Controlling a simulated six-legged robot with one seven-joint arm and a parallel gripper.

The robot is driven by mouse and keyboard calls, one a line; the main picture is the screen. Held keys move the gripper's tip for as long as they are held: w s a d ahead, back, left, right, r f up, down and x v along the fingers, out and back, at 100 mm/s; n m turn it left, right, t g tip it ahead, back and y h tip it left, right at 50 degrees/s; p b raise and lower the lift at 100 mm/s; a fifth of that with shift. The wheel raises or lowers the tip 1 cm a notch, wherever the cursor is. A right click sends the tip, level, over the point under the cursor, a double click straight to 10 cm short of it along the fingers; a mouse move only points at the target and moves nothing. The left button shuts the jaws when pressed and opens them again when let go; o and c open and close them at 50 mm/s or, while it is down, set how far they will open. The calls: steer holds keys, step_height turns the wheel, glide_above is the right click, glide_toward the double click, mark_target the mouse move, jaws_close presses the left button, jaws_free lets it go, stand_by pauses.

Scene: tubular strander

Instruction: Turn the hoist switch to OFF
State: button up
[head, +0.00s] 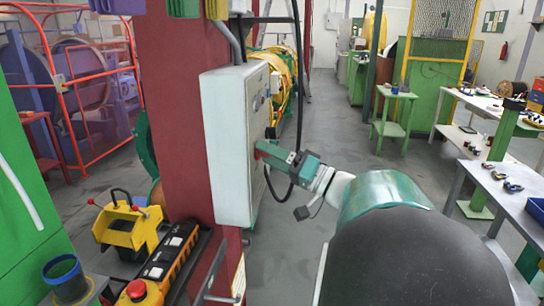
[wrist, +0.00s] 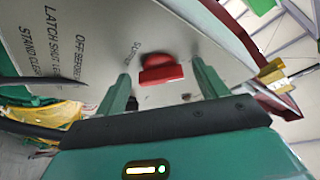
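A red switch handle (wrist: 161,73) sits on the pale face of a control box, in the middle of the wrist view. Small lettering beside it is too small to read surely. My gripper (wrist: 162,70) is open, with one green finger on each side of the red handle and gaps visible between. In the head view my gripper (head: 264,148) is at the right-hand face of the white control box (head: 225,150), which is mounted on a red column. The switch is mostly hidden there by the fingers. I cannot tell whether the fingertips touch the panel.
A black cable (head: 298,130) hangs in a loop beside my gripper. A yellow-and-black pendant with a red button (head: 137,289) and a yellow device (head: 128,228) are below left. A workbench (head: 505,195) stands at right. Grey floor lies open behind.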

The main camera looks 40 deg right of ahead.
steer(key=shift+s, duration=0.1)
steer(key=v, duration=1.3)
steer(key=shift+s+d, duration=0.15)
steer(key=shift+s, duration=0.1)
steer(key=shift+f, duration=0.1)
steer(key=w+a+f+n+g+y, duration=0.1)
steer(key=w+a+f+g+y, duration=0.15)
steer(key=a+g, duration=0.45)
steer(key=w+a+f+g+y, duration=0.1)
steer(key=w+a+f+g, duration=0.25)
steer(key=a, duration=0.85)
steer(key=s+a+f+n+g+h, duration=0.3)
steer(key=a+f+h, duration=0.4)
steer(key=a+h, duration=0.4)
steer(key=shift+s+a+n+g, duration=0.35)
steer(key=shift+s+a+n, duration=0.15)
steer(key=shift+a, duration=0.1)
